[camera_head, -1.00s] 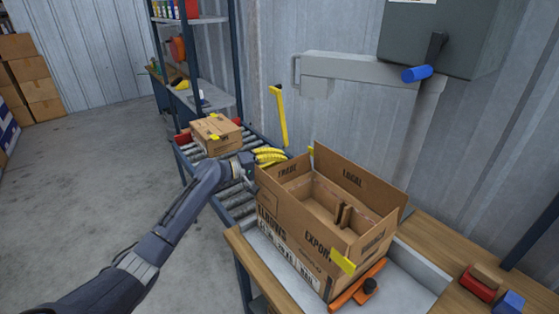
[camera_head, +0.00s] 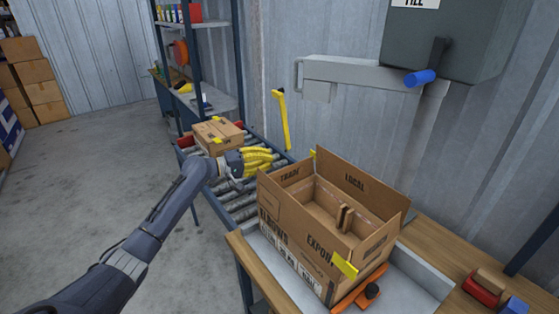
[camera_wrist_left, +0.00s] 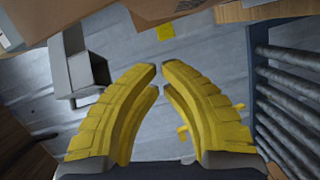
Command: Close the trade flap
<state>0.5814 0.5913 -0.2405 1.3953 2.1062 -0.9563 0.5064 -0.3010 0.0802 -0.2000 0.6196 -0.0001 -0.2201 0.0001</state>
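An open cardboard box (camera_head: 318,262) stands on the workbench in the head view. Its trade flap (camera_head: 290,174) stands up at the back left, marked TRADE. The local flap (camera_head: 356,184) stands up behind and the export flap (camera_head: 318,244) is at the front. My left gripper (camera_head: 277,156), with yellow fingers, is over the roller conveyor, just left of the trade flap and apart from it. In the left wrist view its fingertips (camera_wrist_left: 159,72) are drawn together with a narrow gap and nothing held. My right gripper is not in view.
A closed carton (camera_head: 218,137) sits on the roller conveyor (camera_head: 243,205). A grey wall arm (camera_head: 360,70) and dark cabinet (camera_head: 440,40) are above and behind the box.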

